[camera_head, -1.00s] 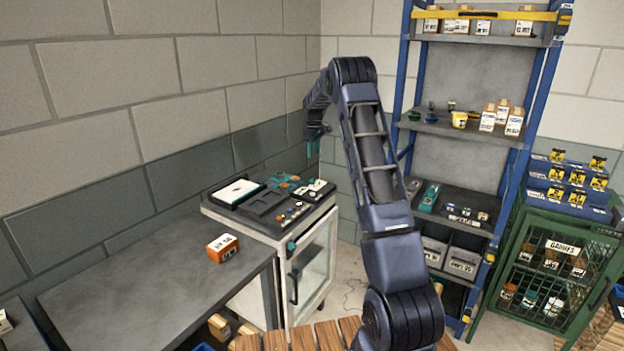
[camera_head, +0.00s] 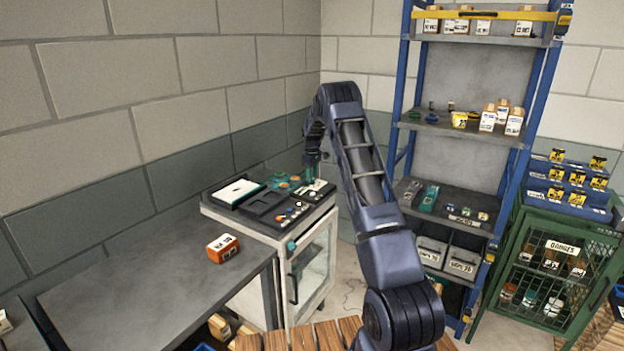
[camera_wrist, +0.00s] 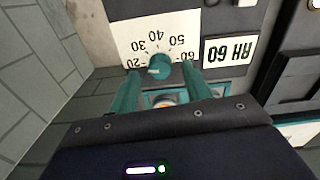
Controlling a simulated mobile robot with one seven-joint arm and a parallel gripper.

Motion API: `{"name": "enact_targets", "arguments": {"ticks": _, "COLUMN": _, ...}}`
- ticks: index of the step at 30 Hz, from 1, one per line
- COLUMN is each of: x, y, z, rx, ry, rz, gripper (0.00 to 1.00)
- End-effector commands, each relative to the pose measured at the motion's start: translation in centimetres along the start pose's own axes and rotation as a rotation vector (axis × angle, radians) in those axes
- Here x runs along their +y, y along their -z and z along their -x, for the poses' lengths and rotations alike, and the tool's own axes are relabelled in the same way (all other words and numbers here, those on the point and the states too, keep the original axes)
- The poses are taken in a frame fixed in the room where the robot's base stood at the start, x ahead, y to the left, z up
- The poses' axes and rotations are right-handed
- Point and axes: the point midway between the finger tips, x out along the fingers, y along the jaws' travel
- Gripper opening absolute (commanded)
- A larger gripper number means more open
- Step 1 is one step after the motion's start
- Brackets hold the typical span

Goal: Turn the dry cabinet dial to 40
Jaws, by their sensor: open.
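The dry cabinet (camera_head: 318,262) is a white cabinet with a glass door and a dark top, beside the grey bench. In the wrist view the teal dial (camera_wrist: 160,65) sits on a white scale plate (camera_wrist: 128,36) marked 20 to 60, seen upside down. A pale mark shows on the knob's lower left, near the 20 side; its exact reading is unclear. My gripper (camera_wrist: 163,76) is open, with one teal finger on each side just short of the dial. In the head view my gripper (camera_head: 310,176) is over the cabinet's back right corner.
A plate reading RH 60 (camera_wrist: 229,51) lies beside the scale. Trays and small parts (camera_head: 265,203) cover the cabinet top. An orange box (camera_head: 223,248) stands on the grey bench (camera_head: 150,285). A blue shelf rack (camera_head: 540,100) stands to the right.

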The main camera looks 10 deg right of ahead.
Motion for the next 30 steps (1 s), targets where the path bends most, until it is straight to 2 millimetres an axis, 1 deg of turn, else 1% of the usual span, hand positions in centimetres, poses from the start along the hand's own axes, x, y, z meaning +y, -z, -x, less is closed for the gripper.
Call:
{"name": "enact_targets", "arguments": {"ticks": 3, "x": 0.0, "y": 0.0, "z": -1.2, "rx": -0.001, "ry": 0.001, "rz": 0.000, "gripper": 0.48}}
{"name": "enact_targets", "arguments": {"ticks": 6, "x": 0.0, "y": 0.0, "z": -1.7, "rx": -0.001, "ry": 0.000, "rz": 0.000, "gripper": 0.48}}
{"name": "enact_targets", "arguments": {"ticks": 16, "x": 0.0, "y": 0.0, "z": -1.9, "rx": 0.000, "ry": 0.000, "rz": 0.000, "gripper": 0.48}}
{"name": "enact_targets", "arguments": {"ticks": 20, "x": 0.0, "y": 0.0, "z": -1.9, "rx": 0.000, "ry": 0.000, "rz": 0.000, "gripper": 0.23}}
{"name": "enact_targets", "arguments": {"ticks": 21, "x": 0.0, "y": 0.0, "z": -1.9, "rx": 0.000, "ry": 0.000, "rz": 0.000, "gripper": 0.15}}
{"name": "enact_targets", "arguments": {"ticks": 23, "x": 0.0, "y": 0.0, "z": -1.9, "rx": 0.000, "ry": 0.000, "rz": 0.000, "gripper": 0.03}}
{"name": "enact_targets", "arguments": {"ticks": 30, "x": 0.0, "y": 0.0, "z": -1.9, "rx": 0.000, "ry": 0.000, "rz": -0.014, "gripper": 0.04}}
